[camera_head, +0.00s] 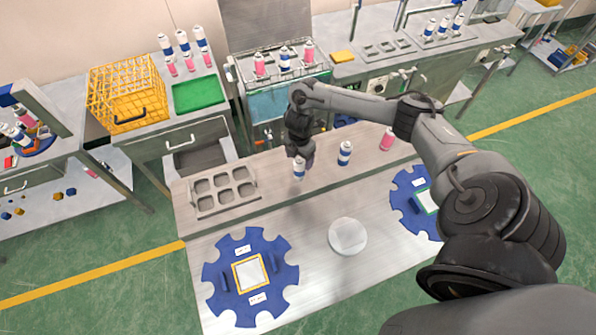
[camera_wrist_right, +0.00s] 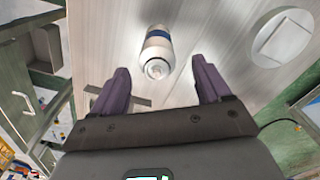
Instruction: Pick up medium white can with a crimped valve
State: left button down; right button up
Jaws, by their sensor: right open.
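A white can with a blue band (camera_head: 299,169) stands upright on the metal bench, directly below my right gripper (camera_head: 302,157). In the right wrist view the same can (camera_wrist_right: 157,45) shows its pale round top between and just beyond the two purple fingers (camera_wrist_right: 161,70). The fingers are spread wide and do not visibly touch it. A small round fitting shows on its top, but I cannot tell whether it is crimped. Another white and blue can (camera_head: 345,153) stands to its right, and a pink can (camera_head: 387,139) farther right. My left gripper is out of view.
A tray with several square pockets (camera_head: 223,204) lies left of the can. Blue notched plates (camera_head: 215,272) (camera_head: 402,203) and a round white disc (camera_head: 348,237) lie nearer. A yellow basket (camera_head: 127,93) and green tray (camera_head: 198,93) stand behind.

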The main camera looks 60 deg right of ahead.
jog(key=shift+w+d+f, duration=0.1)
jog(key=shift+f, duration=1.35)
jog(key=shift+d+f, duration=0.1)
jog(key=shift+f, duration=1.3)
jog(key=shift+c, duration=0.2)
jog(key=c, duration=1.1)
jog(key=shift+r, duration=0.1)
